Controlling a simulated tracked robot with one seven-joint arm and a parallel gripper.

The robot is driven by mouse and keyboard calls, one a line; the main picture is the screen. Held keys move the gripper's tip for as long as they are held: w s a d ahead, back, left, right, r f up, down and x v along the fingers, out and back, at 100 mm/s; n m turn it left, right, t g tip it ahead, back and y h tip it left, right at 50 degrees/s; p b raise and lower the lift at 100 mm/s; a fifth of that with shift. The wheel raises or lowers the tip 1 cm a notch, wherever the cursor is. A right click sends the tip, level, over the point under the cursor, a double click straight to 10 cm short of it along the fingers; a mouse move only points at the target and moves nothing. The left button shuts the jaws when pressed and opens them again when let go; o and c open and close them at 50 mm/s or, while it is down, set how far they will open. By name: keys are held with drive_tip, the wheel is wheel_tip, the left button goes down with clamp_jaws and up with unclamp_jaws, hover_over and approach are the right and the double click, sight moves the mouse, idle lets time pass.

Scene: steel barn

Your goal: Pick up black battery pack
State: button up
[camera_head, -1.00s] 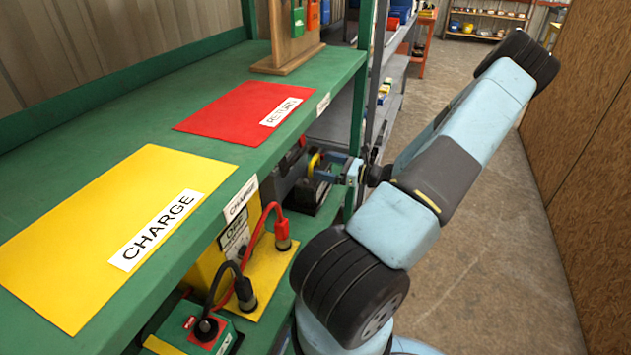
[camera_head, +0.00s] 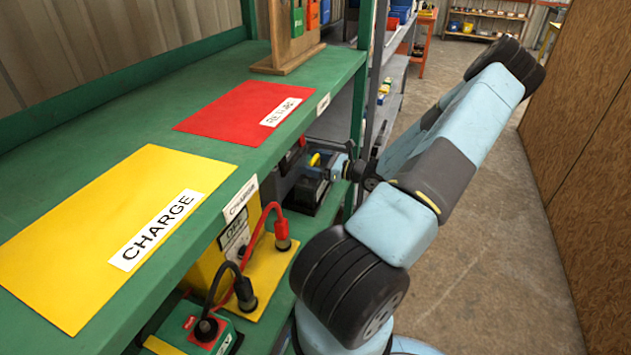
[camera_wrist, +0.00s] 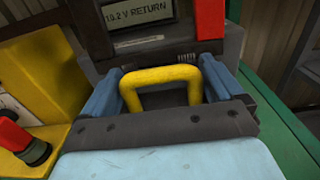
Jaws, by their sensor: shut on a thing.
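The black battery pack (camera_wrist: 178,58) is on the lower shelf, under the front edge of the green bench. Its yellow handle (camera_wrist: 160,75) stands toward my wrist camera. My gripper (camera_wrist: 165,92) has one blue finger on each side of that handle and is shut on it. In the head view, my gripper (camera_head: 325,165) reaches in under the bench from the right, at the dark pack (camera_head: 308,194), which is partly hidden. A dark unit with a display reading "10.2 V RETURN" (camera_wrist: 140,12) and a red block (camera_wrist: 210,18) lies just beyond the handle.
The green bench top (camera_head: 150,115) overhangs the pack and carries a yellow CHARGE mat (camera_head: 80,235) and a red RETURN mat (camera_head: 235,105). A yellow charger (camera_head: 215,265) with red and black cables stands left of the pack. The concrete floor (camera_head: 490,270) at right is open.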

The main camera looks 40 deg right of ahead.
drive_tip(key=shift+d, duration=0.1)
drive_tip(key=c, duration=1)
drive_tip(key=shift+w+r, duration=0.1)
drive_tip(key=shift+c, duration=0.6)
